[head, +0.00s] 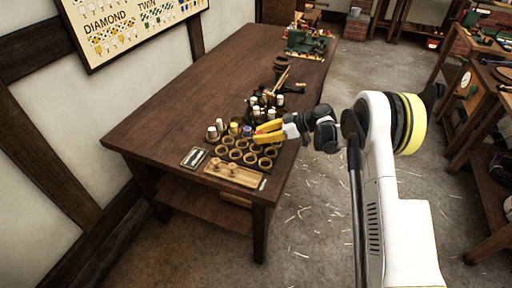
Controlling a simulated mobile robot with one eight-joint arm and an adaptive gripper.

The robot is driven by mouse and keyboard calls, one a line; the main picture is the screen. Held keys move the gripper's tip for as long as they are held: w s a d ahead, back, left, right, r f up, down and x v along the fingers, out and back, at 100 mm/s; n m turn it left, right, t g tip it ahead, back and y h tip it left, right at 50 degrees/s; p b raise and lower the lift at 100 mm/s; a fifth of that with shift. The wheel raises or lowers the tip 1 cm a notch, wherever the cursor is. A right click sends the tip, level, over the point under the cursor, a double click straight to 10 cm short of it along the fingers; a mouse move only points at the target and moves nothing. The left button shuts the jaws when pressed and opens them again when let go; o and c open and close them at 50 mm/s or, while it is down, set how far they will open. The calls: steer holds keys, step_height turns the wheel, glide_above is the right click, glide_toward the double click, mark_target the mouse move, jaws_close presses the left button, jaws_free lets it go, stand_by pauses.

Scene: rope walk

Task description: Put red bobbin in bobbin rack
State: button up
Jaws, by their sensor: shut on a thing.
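My gripper (260,132), with yellow-orange fingers, reaches in from the right over the near end of the wooden table. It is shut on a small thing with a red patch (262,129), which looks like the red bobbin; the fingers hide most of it. What looks like the bobbin rack (236,154) is a group of dark round cups with tan rims below the gripper. Several front cups look empty. Bobbins with white, blue and yellow tops stand along its back left side. I cannot tell whether the held thing touches the rack.
The wooden table (190,90) bears a tan wooden block (235,174) and a small dark tray (194,157) in front of the cups. Several white-topped bobbins and dark bottles (280,98) crowd behind the gripper. A green machine (305,42) stands at the far end. The table's left side is clear.

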mark_target(256, 150)
steer(key=shift+x, duration=0.9)
steer(key=shift+w+f+b, duration=0.1)
steer(key=shift+f+b, duration=0.75)
steer(key=shift+f, duration=1.1)
steer(key=shift+d, duration=0.1)
steer(key=shift+f, duration=0.2)
steer(key=o, duration=0.7)
